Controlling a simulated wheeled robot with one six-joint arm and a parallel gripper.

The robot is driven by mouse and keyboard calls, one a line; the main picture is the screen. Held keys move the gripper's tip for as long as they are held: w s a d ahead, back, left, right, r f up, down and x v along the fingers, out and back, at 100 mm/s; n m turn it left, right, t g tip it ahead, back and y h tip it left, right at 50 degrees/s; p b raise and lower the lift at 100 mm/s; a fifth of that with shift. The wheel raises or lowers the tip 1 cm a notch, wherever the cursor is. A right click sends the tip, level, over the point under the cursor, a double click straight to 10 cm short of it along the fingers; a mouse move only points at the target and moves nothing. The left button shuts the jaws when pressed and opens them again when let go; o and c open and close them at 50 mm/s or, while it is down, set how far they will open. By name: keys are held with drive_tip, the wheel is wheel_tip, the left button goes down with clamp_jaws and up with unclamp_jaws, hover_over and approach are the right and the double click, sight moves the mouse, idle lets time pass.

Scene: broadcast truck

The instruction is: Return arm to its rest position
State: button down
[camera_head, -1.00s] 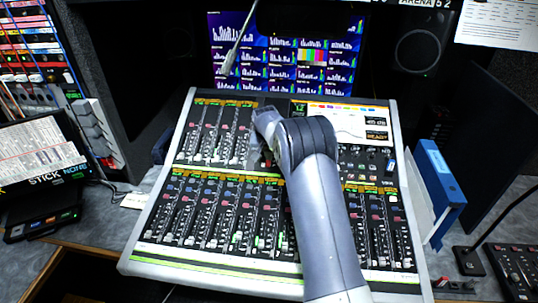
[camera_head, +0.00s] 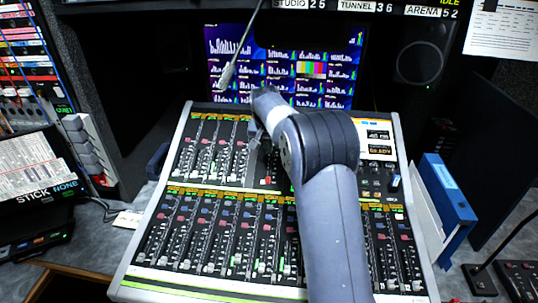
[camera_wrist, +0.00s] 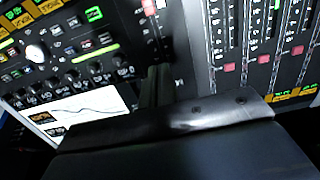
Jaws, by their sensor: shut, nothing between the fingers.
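My grey arm rises from the bottom of the head view over the middle of a large mixing console (camera_head: 190,285). It bends at a dark ribbed joint, and its wrist reaches the console's upper half. My gripper (camera_head: 256,138) is small and partly hidden there, hanging over the upper fader bank. In the wrist view my gripper (camera_wrist: 155,85) shows as dark, narrow fingers, shut and empty, in front of the console face. Console knobs and a small graph display (camera_wrist: 75,112) lie left of the fingers, and faders with red caps lie right. The clearance to the console cannot be told.
A monitor (camera_head: 285,60) stands behind the console, with a thin gooseneck microphone (camera_head: 228,72) in front of it. A blue binder (camera_head: 447,190) stands at the right. Another gooseneck device (camera_head: 482,280) is at lower right. Papers and a dark box (camera_head: 40,235) are at left.

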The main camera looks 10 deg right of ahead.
drive_tip(key=shift+s+r, duration=0.1)
drive_tip(key=shift+r, duration=0.2)
drive_tip(key=shift+f, duration=0.1)
